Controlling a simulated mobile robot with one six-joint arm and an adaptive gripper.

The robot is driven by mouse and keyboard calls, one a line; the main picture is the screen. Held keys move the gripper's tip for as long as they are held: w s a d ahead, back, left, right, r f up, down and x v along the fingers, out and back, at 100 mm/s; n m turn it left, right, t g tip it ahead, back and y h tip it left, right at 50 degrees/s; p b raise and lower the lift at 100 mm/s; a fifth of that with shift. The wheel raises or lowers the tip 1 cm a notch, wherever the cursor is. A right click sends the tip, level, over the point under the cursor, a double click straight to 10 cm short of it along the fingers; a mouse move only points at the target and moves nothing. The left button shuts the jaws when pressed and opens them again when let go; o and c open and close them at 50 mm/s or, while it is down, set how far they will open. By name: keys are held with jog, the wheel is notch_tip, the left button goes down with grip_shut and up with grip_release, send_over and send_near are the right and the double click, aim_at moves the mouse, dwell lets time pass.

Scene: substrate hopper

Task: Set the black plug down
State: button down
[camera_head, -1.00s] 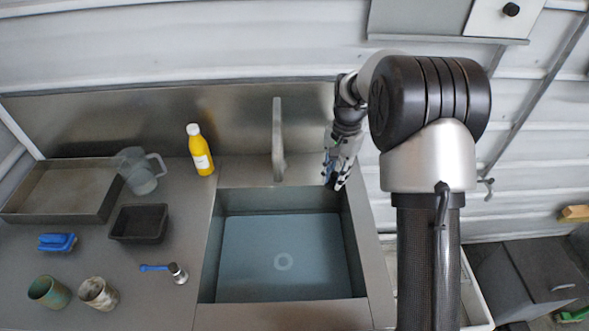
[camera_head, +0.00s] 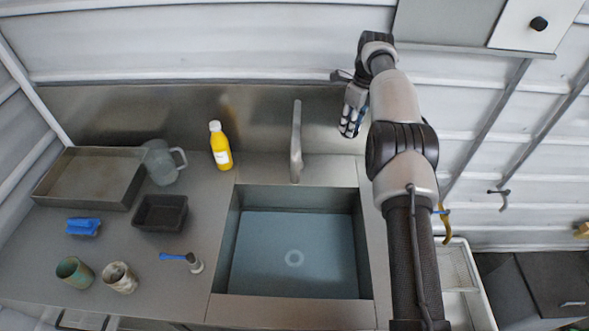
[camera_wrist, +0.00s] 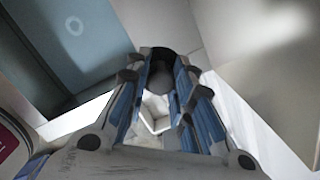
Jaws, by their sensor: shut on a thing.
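My gripper (camera_head: 351,128) is up at the back right of the sink, in front of the metal backsplash. In the wrist view its blue-padded fingers (camera_wrist: 163,90) are closed around a dark round thing, the black plug (camera_wrist: 162,68), held near the fingertips. The fingers cover part of the plug. In the head view I cannot make out the plug at the gripper. The sink also shows at the upper left of the wrist view (camera_wrist: 95,65).
A tap (camera_head: 296,145) stands behind the sink, with a yellow bottle (camera_head: 220,148) to its left. A clear jug (camera_head: 160,163), a large tray (camera_head: 60,185), a black tub (camera_head: 160,226), a blue sponge (camera_head: 83,226), a blue-handled brush (camera_head: 180,257) and two cups (camera_head: 74,271) occupy the left counter.

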jog(key=shift+w+r+m, duration=0.1)
jog(key=shift+w+m, duration=0.05)
jog(key=shift+m, duration=0.35)
notch_tip(320, 180, down, 20)
jog(key=b, duration=0.7)
jog(key=shift+b, duration=0.35)
jog(key=shift+r, duration=0.1)
jog(key=c, duration=1.8)
grip_release()
jog(key=shift+f, duration=0.2)
jog(key=shift+c, duration=0.2)
jog(key=o, duration=0.4)
jog(key=shift+o, duration=0.2)
